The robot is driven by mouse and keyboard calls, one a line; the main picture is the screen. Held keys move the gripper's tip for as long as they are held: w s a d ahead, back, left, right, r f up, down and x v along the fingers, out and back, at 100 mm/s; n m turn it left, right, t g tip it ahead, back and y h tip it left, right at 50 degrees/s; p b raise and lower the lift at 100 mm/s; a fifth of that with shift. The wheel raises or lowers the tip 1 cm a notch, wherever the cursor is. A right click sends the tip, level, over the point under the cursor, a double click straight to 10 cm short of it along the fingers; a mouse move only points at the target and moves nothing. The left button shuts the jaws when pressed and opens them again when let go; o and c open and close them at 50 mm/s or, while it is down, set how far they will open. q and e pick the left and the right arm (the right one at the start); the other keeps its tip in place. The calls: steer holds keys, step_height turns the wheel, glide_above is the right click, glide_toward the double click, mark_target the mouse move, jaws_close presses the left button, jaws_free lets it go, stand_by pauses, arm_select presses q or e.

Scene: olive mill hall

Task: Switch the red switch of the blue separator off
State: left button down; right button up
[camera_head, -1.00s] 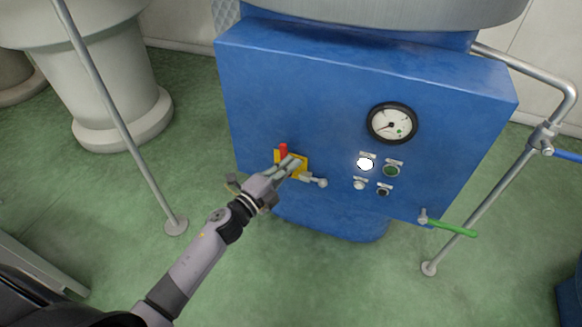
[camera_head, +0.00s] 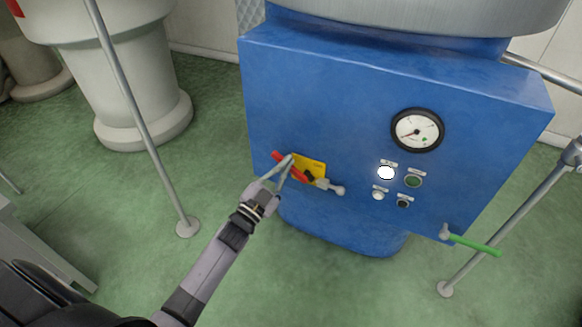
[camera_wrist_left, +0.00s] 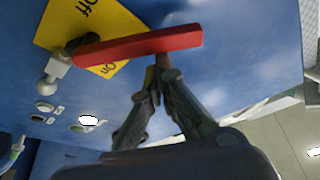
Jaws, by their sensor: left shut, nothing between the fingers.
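The blue separator (camera_head: 330,110) fills the middle of the head view. On its front, low on the left, is a yellow plate (camera_head: 316,166) with the red switch (camera_head: 280,158), a lever now slanting up to the left. In the left wrist view the red lever (camera_wrist_left: 140,46) crosses the plate (camera_wrist_left: 120,22), which reads "Off" and "On". My left gripper (camera_head: 289,160) is shut and empty. Its fingertips (camera_wrist_left: 160,66) are right at the lever; whether they touch it I cannot tell. My right gripper is not in view.
A gauge (camera_head: 417,130), a lit white lamp (camera_head: 386,172) and a dark green button (camera_head: 413,181) are right of the switch. A small metal ball-ended lever (camera_head: 338,190) is close by. A green-handled valve (camera_head: 475,245) sticks out at lower right. A thin metal post (camera_head: 140,120) stands at left.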

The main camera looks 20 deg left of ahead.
arm_select(q)
steer(key=f+n+y, duration=0.1)
steer(key=n, duration=0.2)
steer(key=a+f+n+y, duration=0.1)
steer(key=n, duration=0.2)
steer(key=a+f+n+y, duration=0.1)
steer(key=n+y, duration=0.1)
steer(key=n, duration=0.1)
steer(key=shift+a+f+t+b, duration=0.1)
steer(key=shift+a+t+b, duration=0.2)
steer(key=shift+t, duration=0.1)
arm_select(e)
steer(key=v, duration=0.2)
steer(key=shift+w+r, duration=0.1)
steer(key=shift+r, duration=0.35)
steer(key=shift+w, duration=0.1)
arm_select(q)
step_height(320, 180, up, 4)
steer(key=p, duration=0.3)
steer(key=v, duration=1)
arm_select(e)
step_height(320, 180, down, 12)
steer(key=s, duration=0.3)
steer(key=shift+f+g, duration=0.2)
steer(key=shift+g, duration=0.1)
arm_select(q)
steer(key=shift+w, duration=0.1)
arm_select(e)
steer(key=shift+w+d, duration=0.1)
